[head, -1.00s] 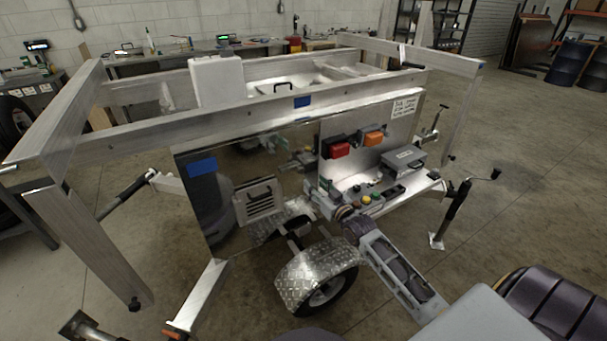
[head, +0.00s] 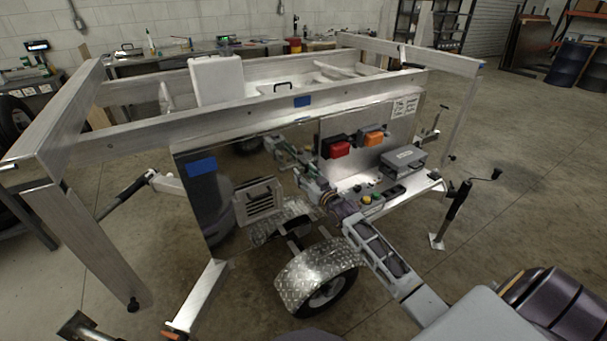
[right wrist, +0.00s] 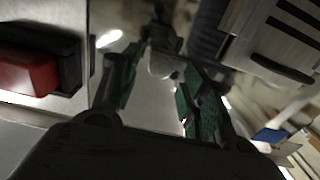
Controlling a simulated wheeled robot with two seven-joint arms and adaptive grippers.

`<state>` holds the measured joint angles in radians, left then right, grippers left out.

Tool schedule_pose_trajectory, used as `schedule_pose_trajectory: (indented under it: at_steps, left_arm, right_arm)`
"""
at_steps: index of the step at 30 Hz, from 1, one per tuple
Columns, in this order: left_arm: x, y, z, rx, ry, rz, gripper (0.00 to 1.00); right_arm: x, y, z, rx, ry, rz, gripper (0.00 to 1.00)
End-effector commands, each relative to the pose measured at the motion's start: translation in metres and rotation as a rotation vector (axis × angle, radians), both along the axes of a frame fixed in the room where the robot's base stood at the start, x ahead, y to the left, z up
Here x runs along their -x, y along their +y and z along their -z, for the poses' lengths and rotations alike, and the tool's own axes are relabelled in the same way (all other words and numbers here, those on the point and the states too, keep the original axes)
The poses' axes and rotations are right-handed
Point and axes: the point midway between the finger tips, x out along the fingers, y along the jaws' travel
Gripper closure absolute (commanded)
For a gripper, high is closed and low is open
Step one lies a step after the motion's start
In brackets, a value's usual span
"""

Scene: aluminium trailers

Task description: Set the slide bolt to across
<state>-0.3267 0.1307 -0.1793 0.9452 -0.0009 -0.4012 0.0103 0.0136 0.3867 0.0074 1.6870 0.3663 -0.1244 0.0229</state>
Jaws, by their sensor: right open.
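My right gripper (head: 311,181) is in front of the trailer's shiny side panel (head: 228,178), left of the red lamp. In the right wrist view the right gripper (right wrist: 160,78) is open, with its green-padded fingers apart and pointing at the panel. A small pale metal piece (right wrist: 165,64) shows between the fingers; I cannot tell whether it is part of the slide bolt or a reflection. I cannot make out the slide bolt or its position in the head view, where the gripper covers part of the panel. My left gripper is not in view.
A red lamp (head: 336,149) and an orange lamp (head: 373,138) are right of the gripper. A louvred vent (head: 258,200) is to its left. A shelf with buttons and a grey box (head: 403,160) is at right. The fender (head: 312,268) is below.

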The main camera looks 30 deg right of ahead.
Motion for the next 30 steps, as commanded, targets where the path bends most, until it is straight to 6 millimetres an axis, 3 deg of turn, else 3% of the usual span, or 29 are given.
schedule_pose_trajectory:
  at_steps: [9, 20, 30]
  left_arm:
    - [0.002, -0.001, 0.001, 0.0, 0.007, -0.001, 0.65]
    - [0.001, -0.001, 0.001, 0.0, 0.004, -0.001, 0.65]
    - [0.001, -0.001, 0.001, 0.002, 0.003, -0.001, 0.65]
  right_arm:
    - [-0.014, 0.0, 0.0, 0.0, 0.0, 0.001, 0.55]
    - [-0.016, 0.0, 0.0, 0.0, 0.0, 0.0, 0.55]
    - [-0.015, 0.0, 0.0, 0.0, 0.0, 0.0, 0.98]
